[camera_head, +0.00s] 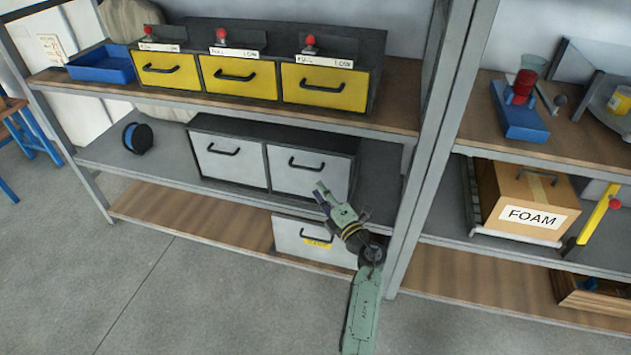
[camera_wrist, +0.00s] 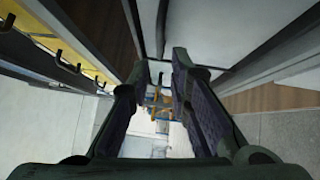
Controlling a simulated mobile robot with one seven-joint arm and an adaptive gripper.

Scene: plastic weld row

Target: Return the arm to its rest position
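My arm (camera_head: 362,310) rises from the bottom of the head view, and its gripper (camera_head: 322,193) points up and to the left. The gripper appears in front of the right white drawer (camera_head: 306,172) on the middle shelf. In the wrist view my gripper (camera_wrist: 159,65) has its two dark fingers apart. Nothing is held between them, and the background shows through the gap. How far the gripper is from the drawer front is hard to tell.
Three yellow drawers (camera_head: 233,77) with red knobs stand on the upper shelf. A blue tray (camera_head: 101,66) is left of them. A lower white drawer (camera_head: 300,240) sits behind my arm. A shelf post (camera_head: 432,150) stands close right. Open floor (camera_head: 180,300) lies left.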

